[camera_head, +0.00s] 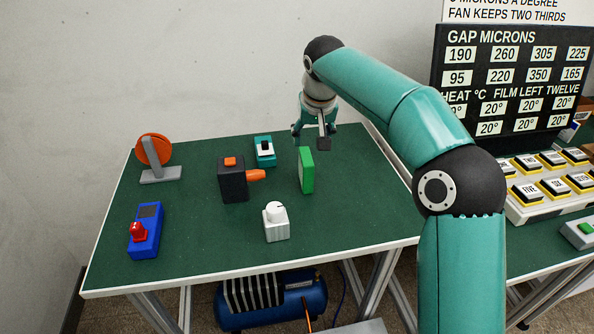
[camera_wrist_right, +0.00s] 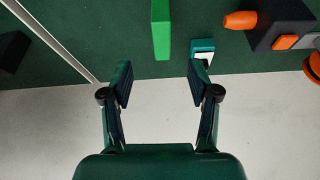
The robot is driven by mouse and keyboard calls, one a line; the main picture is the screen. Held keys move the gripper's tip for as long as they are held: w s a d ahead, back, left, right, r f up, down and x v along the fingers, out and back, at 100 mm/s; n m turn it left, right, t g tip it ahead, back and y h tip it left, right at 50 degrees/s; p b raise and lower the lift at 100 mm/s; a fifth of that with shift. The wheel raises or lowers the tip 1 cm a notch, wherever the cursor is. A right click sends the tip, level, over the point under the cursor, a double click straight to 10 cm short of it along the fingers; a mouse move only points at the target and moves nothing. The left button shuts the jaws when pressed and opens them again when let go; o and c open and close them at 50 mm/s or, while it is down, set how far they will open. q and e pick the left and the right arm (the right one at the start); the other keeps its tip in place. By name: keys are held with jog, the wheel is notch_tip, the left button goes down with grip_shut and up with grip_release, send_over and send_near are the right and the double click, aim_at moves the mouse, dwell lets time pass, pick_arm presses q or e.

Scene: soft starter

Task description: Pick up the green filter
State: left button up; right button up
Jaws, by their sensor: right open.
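The green filter (camera_head: 306,170) stands upright as a thin block on the green table, right of the middle. In the right wrist view, the green filter (camera_wrist_right: 161,30) is at the top centre, ahead of the gap between my fingers. My right gripper (camera_head: 310,140) is by the far side of the filter in the head view, its jaws apart. In the wrist view, the right gripper (camera_wrist_right: 160,82) is open with nothing between its fingers. It appears apart from the filter. My left gripper is not in view.
A black box with an orange nozzle (camera_head: 234,180) and a teal switch (camera_head: 264,151) are left of the filter. A white knob block (camera_head: 276,226), a blue device (camera_head: 146,230) and an orange disc on a stand (camera_head: 153,150) are also on the table (camera_head: 200,262).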

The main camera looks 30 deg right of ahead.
aim_at(307, 160)
jog(key=x, duration=1)
jog(key=shift+w+a+f, duration=0.15)
jog(key=shift+w+f, duration=0.15)
jog(key=shift+p+x, duration=0.5)
jog(key=shift+x, duration=2.2)
grip_shut()
